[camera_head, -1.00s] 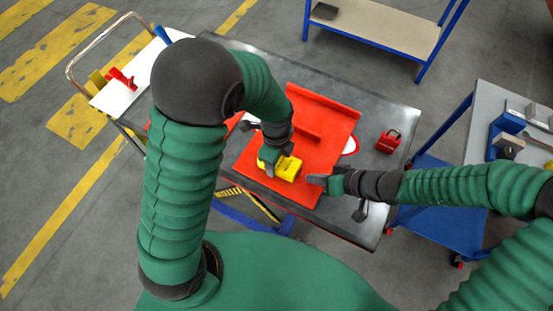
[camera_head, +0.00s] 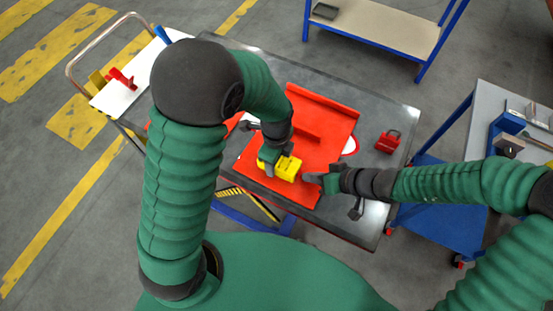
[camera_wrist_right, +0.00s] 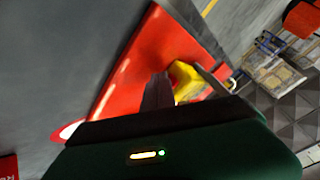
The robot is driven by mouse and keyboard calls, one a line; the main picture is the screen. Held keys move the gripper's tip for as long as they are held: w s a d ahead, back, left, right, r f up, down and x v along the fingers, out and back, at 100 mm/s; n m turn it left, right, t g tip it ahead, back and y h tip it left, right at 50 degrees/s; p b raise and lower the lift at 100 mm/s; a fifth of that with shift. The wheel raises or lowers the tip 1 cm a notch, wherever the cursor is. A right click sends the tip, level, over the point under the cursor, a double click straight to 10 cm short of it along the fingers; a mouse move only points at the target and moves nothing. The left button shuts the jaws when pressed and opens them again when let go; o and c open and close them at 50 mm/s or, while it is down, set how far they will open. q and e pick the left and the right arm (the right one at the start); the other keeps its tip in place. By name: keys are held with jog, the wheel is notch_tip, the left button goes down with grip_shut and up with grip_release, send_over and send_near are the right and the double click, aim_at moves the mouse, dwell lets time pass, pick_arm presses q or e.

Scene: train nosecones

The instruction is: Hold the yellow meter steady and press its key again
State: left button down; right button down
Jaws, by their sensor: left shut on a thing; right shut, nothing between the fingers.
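The yellow meter (camera_head: 287,169) sits on the red tray (camera_head: 330,118) on the dark metal table. My left gripper (camera_head: 270,160) comes down over the meter's left side and is shut on it. My right gripper (camera_head: 308,178) is shut and empty, just right of the meter with a small gap in the head view. In the right wrist view, the yellow meter (camera_wrist_right: 188,80) is partly hidden behind my right gripper's fingers (camera_wrist_right: 185,85). The meter's key cannot be made out in either view.
A red padlock-shaped object (camera_head: 388,141) lies on the table (camera_head: 375,185) to the right. A white cart (camera_head: 127,82) with red and yellow items is at the left. A blue-framed trolley (camera_head: 470,150) stands at the right, and a shelf (camera_head: 385,35) at the back.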

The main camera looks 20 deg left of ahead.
jog(key=shift+a, duration=0.2)
jog(key=shift+d, duration=0.65)
jog(key=shift+s+d, duration=0.2)
jog(key=shift+d, duration=1.35)
jog(key=shift+s+d, duration=0.15)
jog(key=shift+d, duration=1.35)
pick_arm(q)
jog(key=shift+c, duration=2.2)
grip_release()
